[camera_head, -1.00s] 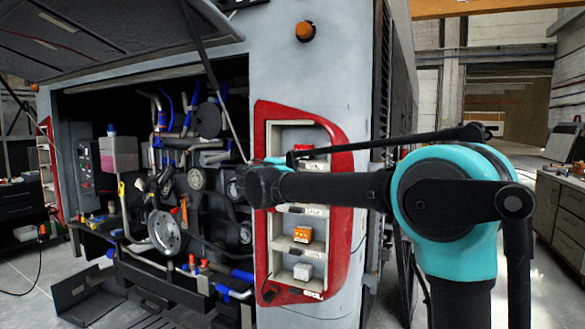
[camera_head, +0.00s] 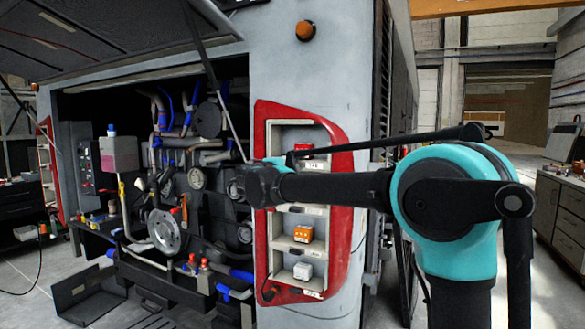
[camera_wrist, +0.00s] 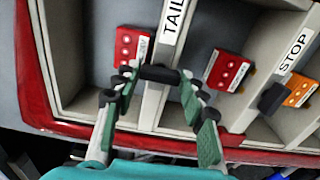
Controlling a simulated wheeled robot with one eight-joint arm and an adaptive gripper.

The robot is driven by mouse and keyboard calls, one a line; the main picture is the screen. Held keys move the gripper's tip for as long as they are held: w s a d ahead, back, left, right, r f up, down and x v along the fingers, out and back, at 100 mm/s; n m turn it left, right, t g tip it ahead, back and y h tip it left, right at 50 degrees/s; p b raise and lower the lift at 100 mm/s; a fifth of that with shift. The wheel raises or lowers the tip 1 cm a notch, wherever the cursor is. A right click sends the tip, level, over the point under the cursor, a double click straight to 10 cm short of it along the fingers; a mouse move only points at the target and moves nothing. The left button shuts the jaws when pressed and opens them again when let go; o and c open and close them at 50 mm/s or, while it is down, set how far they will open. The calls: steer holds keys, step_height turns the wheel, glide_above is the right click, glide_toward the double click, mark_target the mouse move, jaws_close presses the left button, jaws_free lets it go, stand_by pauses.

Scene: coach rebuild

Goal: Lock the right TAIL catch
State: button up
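In the wrist view a white TAIL label (camera_wrist: 173,22) is on a pale divider of the lamp housing. Below it a dark catch (camera_wrist: 160,75) lies across the divider, between the fingertips of my gripper (camera_wrist: 158,80). The fingers stand apart, one at each end of the catch. Whether they press on it cannot be told. A red module (camera_wrist: 130,48) sits left of the divider, partly behind a finger, and another red module (camera_wrist: 228,70) sits to the right. In the head view my gripper (camera_head: 248,184) reaches the red-framed housing (camera_head: 340,240) and hides the catch.
A STOP label (camera_wrist: 293,52) and its dark catch (camera_wrist: 272,97) are on the neighbouring divider, with an orange module (camera_wrist: 300,90) beyond. In the head view the open engine bay (camera_head: 165,190) is left of the housing. A workbench (camera_head: 565,205) stands far right.

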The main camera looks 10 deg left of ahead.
steer(key=o, duration=0.3)
steer(key=v, duration=1.2)
steer(key=s+d+f+m+g, duration=0.2)
steer(key=d+f+m+g, duration=0.15)
steer(key=d+f, duration=0.9)
steer(key=s+d+f+m+g, duration=0.25)
steer(key=d+f+g, duration=0.25)
steer(key=d+f, duration=0.75)
steer(key=s+d+f+m+g+y, duration=0.1)
steer(key=s+d+f+m, duration=0.1)
steer(key=s+d+f, duration=0.3)
steer(key=s+d+f+m+g+y, duration=0.1)
steer(key=s+d+f+m+g, duration=0.2)
steer(key=f, duration=0.4)
steer(key=s+f+m+y, duration=0.3)
steer(key=s+f+y, duration=0.1)
steer(key=s+f, duration=0.7)
steer(key=shift+s+d, duration=0.4)
steer(key=shift+s, duration=0.8)
